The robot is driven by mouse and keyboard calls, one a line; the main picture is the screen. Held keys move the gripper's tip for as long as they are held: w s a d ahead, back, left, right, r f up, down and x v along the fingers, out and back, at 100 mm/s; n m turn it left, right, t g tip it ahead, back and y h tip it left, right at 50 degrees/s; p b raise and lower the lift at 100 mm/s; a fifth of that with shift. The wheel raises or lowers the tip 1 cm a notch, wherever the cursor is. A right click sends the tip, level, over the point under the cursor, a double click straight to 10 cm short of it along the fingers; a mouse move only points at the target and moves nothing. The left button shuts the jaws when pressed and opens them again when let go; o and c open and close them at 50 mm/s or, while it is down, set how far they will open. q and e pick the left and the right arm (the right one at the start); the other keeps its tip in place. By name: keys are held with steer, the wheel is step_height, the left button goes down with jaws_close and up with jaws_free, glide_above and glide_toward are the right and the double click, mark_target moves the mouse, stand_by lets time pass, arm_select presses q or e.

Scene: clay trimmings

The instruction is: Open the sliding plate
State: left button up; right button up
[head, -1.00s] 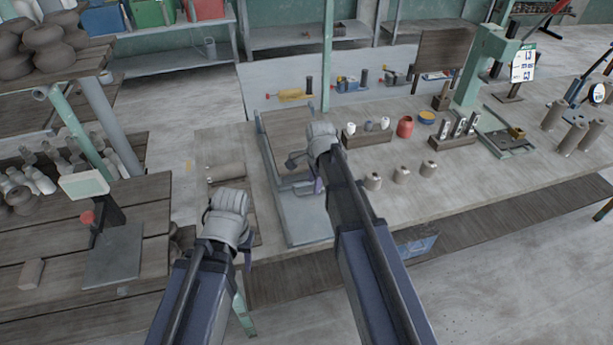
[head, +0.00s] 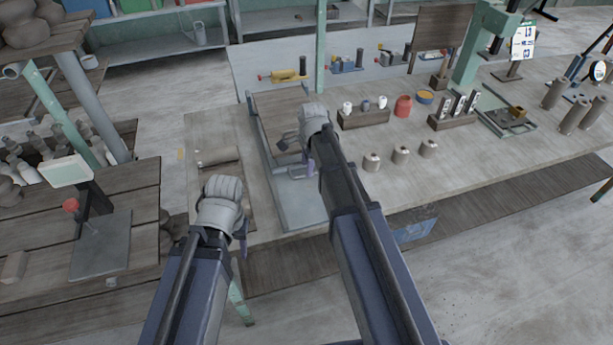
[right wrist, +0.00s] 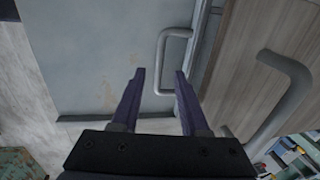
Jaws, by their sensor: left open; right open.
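The sliding plate looks like a wooden board (head: 283,108) lying over the far part of a grey metal bed (head: 300,207) on the workbench. In the right wrist view the board (right wrist: 245,55) is at the right, with a grey U-shaped handle (right wrist: 162,58) at its edge above the grey surface (right wrist: 90,60). My right gripper (right wrist: 157,73) is open and empty, with its fingertips just short of the handle. In the head view my right gripper (head: 306,165) is over the bed, partly hidden by its wrist. My left gripper (head: 243,238) is open at the bench's front edge, its fingers mostly hidden.
A thick grey bar (right wrist: 285,85) stands along the board. Small jars (head: 400,155) and a wooden rack (head: 364,118) sit right of the bed. A cylinder (head: 218,156) lies left of it. A darker wooden table (head: 40,220) stands at the left.

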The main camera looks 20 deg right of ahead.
steer(key=f, duration=0.1)
steer(key=f+b, duration=0.2)
steer(key=shift+w+f, duration=0.15)
steer(key=shift+w, duration=0.15)
arm_select(q)
step_height(320, 180, down, 3)
steer(key=shift+f, duration=0.15)
arm_select(e)
jaws_close()
stand_by(0.9)
